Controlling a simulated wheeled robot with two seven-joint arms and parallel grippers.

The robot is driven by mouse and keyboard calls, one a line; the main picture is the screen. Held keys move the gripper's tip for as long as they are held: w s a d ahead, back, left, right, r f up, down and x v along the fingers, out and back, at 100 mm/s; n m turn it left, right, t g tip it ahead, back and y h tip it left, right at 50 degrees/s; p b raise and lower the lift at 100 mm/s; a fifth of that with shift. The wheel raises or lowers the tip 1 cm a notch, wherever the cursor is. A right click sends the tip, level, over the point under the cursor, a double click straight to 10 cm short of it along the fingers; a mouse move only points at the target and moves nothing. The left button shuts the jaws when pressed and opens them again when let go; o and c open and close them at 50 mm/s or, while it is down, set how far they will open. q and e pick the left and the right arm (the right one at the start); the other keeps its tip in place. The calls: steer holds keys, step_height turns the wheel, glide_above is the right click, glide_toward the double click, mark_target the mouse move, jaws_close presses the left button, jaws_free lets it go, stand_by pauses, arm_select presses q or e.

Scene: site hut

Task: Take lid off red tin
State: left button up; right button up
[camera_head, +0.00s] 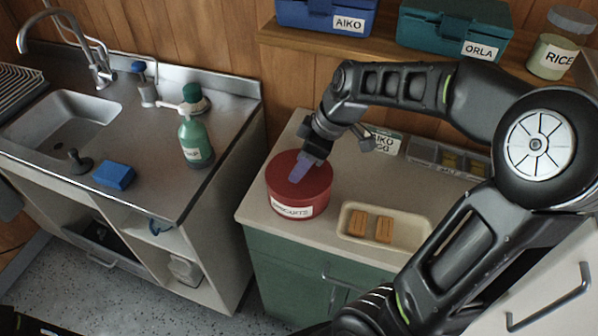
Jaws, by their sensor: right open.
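The red tin (277,203) stands upright at the left end of the green cabinet's counter, with a white label on its front that seems to read biscuits. Its round red lid (318,178) is on top. My right gripper (299,174) reaches down over the lid from the back right. Its fingers are open and hold nothing. Its pale fingertip is over the middle of the lid; I cannot tell whether it touches. The gripper hides part of the lid's back. My left gripper is not in view.
A cream tray (350,234) with two brown biscuits is right of the tin. A grey sectioned box (424,155) and a label card (387,143) stand behind. Left, across a gap, a sink counter holds a green bottle (195,140) and blue sponge (115,175).

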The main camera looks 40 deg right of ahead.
steer(key=shift+c, duration=0.3)
jaws_close()
stand_by(0.4)
